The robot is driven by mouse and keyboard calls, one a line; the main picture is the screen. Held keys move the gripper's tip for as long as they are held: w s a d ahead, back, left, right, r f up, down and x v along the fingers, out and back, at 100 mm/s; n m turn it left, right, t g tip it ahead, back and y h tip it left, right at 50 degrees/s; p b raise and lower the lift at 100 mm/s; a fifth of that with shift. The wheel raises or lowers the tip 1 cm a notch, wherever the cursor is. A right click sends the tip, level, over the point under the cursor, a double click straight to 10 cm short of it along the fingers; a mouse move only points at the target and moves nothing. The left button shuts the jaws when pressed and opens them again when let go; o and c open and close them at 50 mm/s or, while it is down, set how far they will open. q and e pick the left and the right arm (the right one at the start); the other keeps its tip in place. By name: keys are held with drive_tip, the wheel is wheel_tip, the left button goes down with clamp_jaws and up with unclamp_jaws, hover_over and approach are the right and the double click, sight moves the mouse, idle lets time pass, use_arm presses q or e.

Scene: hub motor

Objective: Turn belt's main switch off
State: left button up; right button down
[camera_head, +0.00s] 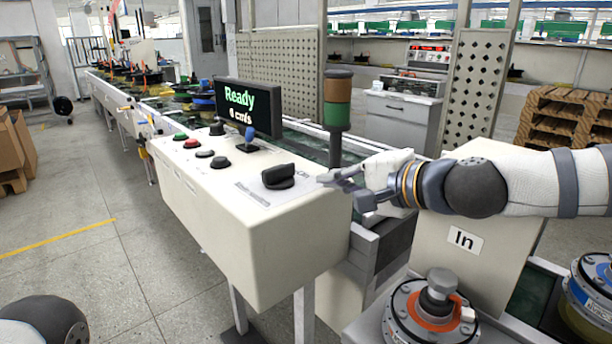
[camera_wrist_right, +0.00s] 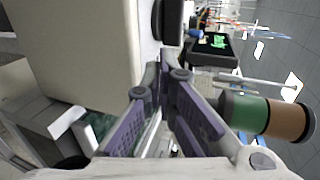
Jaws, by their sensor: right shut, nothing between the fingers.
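The main switch, a large black rotary knob (camera_head: 278,176), sits on the top right of the white control box (camera_head: 235,232). The knob also shows at the top of the right wrist view (camera_wrist_right: 168,20). My right gripper (camera_head: 326,179) is just right of the knob, with its fingertips pointing at it and a small gap that seems to lie between them. In the right wrist view its purple-grey fingers (camera_wrist_right: 163,75) come together at the tips with nothing between them. My left gripper is out of view; only a part of my left arm shows at the lower left.
A display (camera_head: 247,108) reads "Ready" and "0 cm/s". A blue-topped joystick (camera_head: 248,136) and several buttons (camera_head: 192,143) lie left of the knob. A signal tower (camera_head: 336,110) stands behind my gripper. A hub motor (camera_head: 435,310) is at the lower right.

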sight(295, 171)
drive_tip(key=x, duration=0.2)
drive_tip(key=r+x, duration=0.1)
drive_tip(key=x, duration=0.4)
drive_tip(key=shift+w+a, duration=0.25)
drive_tip(key=shift+w, duration=0.05)
